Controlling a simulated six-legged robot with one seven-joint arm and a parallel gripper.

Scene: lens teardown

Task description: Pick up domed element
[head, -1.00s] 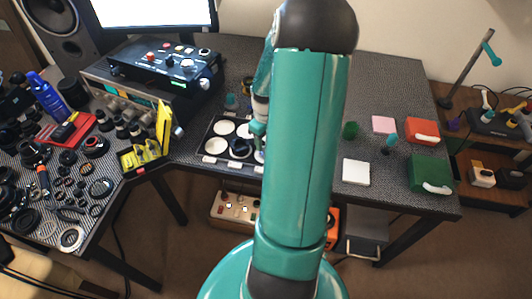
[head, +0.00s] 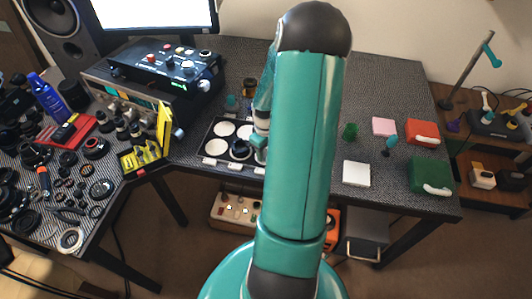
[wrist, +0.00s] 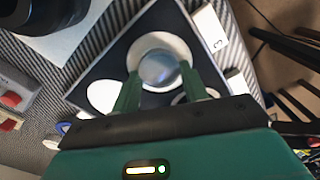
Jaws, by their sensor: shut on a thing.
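The domed element (wrist: 158,68) is a glossy, grey-blue, see-through dome in the wrist view. My gripper (wrist: 159,75) has a green finger on each side of it and is shut on it. Behind it is a white round pad of the dark tray (wrist: 112,47); I cannot tell whether the dome is clear of the pad. In the head view my gripper (head: 259,143) is over the right part of the tray (head: 209,138), partly behind my arm. The domed element cannot be made out there.
A dark ring (head: 240,150) lies in the tray. A yellow bin (head: 145,157) and control box (head: 165,68) stand to the left. A white pad (head: 356,173), a green cup (head: 349,131) and a green box (head: 430,175) are to the right. The back of the table is mostly clear.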

